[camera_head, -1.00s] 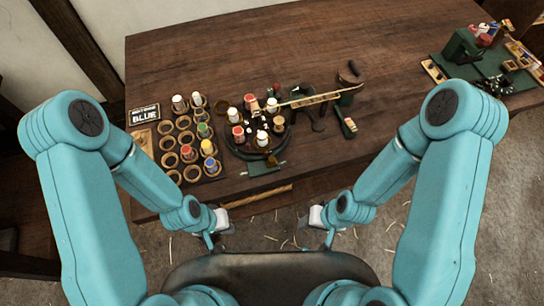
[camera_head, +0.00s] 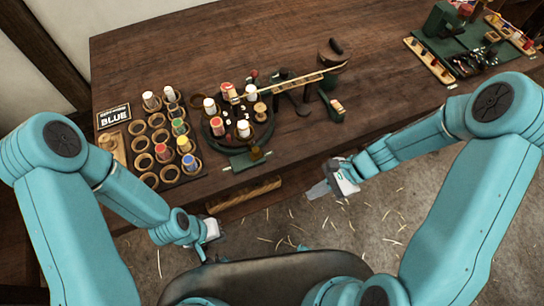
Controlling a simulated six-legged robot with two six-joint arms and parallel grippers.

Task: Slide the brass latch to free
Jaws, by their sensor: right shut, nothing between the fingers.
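A small brass piece (camera_head: 256,153), which looks like the latch, sits on a green plate (camera_head: 240,162) at the front of a dark round bobbin stand (camera_head: 214,141). Its exact setting is too small to tell. My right gripper (camera_head: 318,191) is shut and empty, over the floor in front of the bench, to the right of and nearer than the brass piece. My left gripper (camera_head: 205,249) hangs low in front of the bench, left of the brass piece. Its fingers are small and partly hidden, so its opening cannot be told.
A dark rack (camera_head: 196,173) with rings and several colored bobbins lies left of the stand, beside a sign (camera_head: 114,116) reading BLUE. A wooden bar (camera_head: 290,85) reaches right from the stand. A green tray (camera_head: 465,58) is at far right. The bench (camera_head: 180,50) behind is clear.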

